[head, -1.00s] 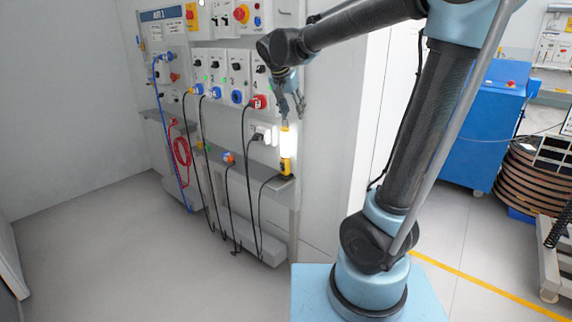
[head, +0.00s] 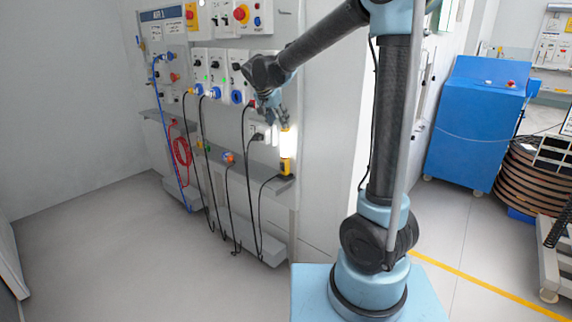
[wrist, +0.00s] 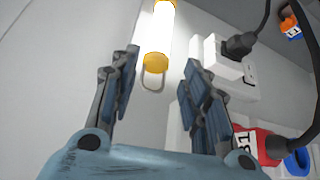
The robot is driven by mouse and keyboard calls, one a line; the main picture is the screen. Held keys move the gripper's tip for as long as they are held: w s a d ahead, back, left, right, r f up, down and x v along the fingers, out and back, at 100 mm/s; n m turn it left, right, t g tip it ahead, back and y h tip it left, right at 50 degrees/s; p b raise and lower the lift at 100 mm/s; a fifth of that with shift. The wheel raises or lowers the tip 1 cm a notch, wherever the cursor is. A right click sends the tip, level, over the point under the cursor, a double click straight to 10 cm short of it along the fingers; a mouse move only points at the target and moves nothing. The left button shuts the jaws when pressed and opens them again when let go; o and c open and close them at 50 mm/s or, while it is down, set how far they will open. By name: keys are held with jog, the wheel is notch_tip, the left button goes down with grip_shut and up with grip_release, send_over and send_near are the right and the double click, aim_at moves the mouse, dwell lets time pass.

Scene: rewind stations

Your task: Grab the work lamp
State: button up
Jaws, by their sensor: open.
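The work lamp (head: 287,150) stands upright at the right end of a grey shelf, its white tube lit and its base yellow. In the wrist view the lamp (wrist: 158,35) is at the top middle, with a yellow cap and a wire hook at its near end. My gripper (head: 280,121) is open, beside the lamp's upper end in the head view. In the wrist view my gripper (wrist: 157,70) has its two fingers spread to either side of the hook, with nothing between the pads.
A white socket box (wrist: 220,62) with a black plug is close to the right finger. Red (wrist: 258,142) and blue connectors sit below it. Black cables hang from the panel past the grey shelf (head: 222,160). The floor in front is clear.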

aim_at(284, 131)
jog(key=shift+x, duration=3.85)
jog(key=shift+d+r, duration=0.1)
jog(key=shift+d, duration=0.1)
grip_shut()
